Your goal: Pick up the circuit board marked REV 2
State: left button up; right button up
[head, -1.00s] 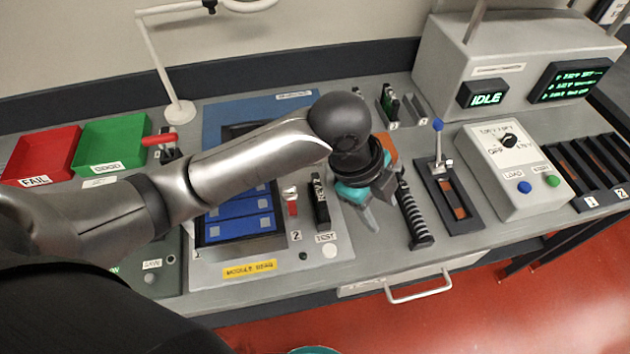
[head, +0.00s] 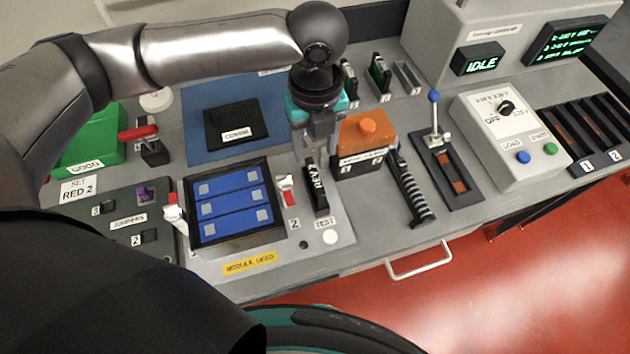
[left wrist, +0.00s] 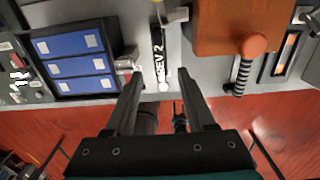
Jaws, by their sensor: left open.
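The circuit board marked REV 2 (head: 318,189) is a dark, narrow upright board with white lettering, standing in a slot at the right of the module bench, above the TEST label. In the left wrist view the REV 2 board (left wrist: 160,62) lies ahead, between the lines of the two fingers. My left gripper (head: 316,146) is open and empty, pointing down just above and behind the board. In the left wrist view its fingers (left wrist: 161,80) are spread wide. Whether either finger touches the board cannot be told. My right gripper is not in view.
An orange block with a knob (head: 367,134) stands close to the right of the gripper. A black ribbed handle (head: 411,189) is farther right. A blue-celled module (head: 235,202) and red-tipped levers (head: 286,187) are left. Two more boards (head: 379,72) stand in slots behind.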

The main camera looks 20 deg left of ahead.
aim_at(315, 176)
pick_arm(q)
notch_tip(315, 176, down, 4)
jog(key=shift+f, duration=0.1)
jog(key=f, duration=0.5)
jog(key=shift+s+b, duration=0.2)
jog(key=shift+b, duration=0.15)
grip_shut()
dwell(0.4)
